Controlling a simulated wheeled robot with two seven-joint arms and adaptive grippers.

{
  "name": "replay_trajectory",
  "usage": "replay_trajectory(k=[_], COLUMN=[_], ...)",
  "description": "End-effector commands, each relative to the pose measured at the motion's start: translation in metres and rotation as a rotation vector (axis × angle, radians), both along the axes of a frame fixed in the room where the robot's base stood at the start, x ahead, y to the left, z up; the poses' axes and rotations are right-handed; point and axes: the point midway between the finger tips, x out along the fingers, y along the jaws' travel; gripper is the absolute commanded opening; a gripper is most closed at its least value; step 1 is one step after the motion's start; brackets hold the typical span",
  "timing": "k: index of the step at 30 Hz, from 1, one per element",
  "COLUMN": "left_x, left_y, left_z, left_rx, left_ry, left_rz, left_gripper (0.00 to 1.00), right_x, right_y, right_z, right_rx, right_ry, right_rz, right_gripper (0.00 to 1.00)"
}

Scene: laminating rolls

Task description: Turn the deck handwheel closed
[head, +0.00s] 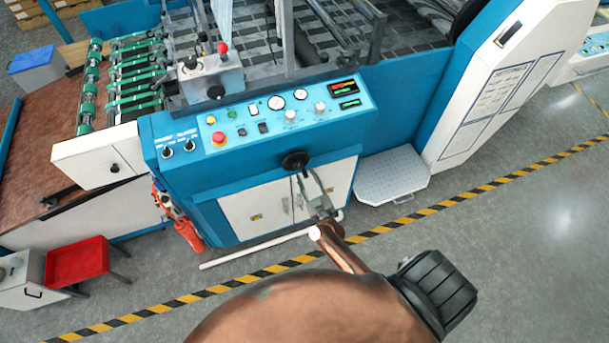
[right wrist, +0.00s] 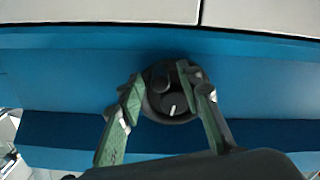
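The deck handwheel (head: 295,160) is a small black round wheel on the blue front of the machine, below the control panel. In the right wrist view the handwheel (right wrist: 172,104) shows a dark raised knob and a short white mark near its lower middle. My right gripper (head: 315,190) reaches up to it from below. In the right wrist view its green-padded fingers (right wrist: 160,82) are apart, one at each side of the wheel, with the right one overlapping the rim. I cannot tell whether they touch it. My left gripper is in neither view.
The control panel (head: 265,118) with gauges, buttons and a red stop knob lies just above the wheel. White cabinet doors (head: 270,210) are below. A grey step plate (head: 392,176) stands at right, a red stool (head: 78,262) at left. Striped floor tape crosses in front.

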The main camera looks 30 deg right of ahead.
Motion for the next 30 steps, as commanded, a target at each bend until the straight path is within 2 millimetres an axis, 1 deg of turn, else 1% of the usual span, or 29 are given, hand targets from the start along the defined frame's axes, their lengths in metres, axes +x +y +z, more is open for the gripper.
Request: replay_trajectory(k=[1,3,6,14,17,29,30], left_x=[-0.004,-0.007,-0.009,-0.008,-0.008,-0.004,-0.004], left_y=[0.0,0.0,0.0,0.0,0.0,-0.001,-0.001], left_z=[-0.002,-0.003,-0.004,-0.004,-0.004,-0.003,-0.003], left_rx=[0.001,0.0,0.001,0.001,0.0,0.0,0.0], left_ry=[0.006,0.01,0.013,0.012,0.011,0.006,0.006], left_rz=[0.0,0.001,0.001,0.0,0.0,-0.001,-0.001], left_gripper=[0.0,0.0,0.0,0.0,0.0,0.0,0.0], right_x=[0.006,0.012,0.017,0.018,0.018,0.018,0.018], right_y=[-0.002,-0.003,-0.005,-0.005,-0.005,-0.004,-0.004], right_z=[-0.001,-0.001,-0.001,-0.001,-0.001,-0.001,-0.001], right_rx=[-0.001,-0.003,-0.001,-0.001,-0.001,0.0,0.0], right_ry=[0.0,0.001,0.001,0.001,0.001,0.002,0.002], right_rz=[0.0,0.0,0.0,0.001,0.001,0.0,0.0], right_gripper=[0.33,0.33,0.33,0.33,0.28,0.0,0.0])
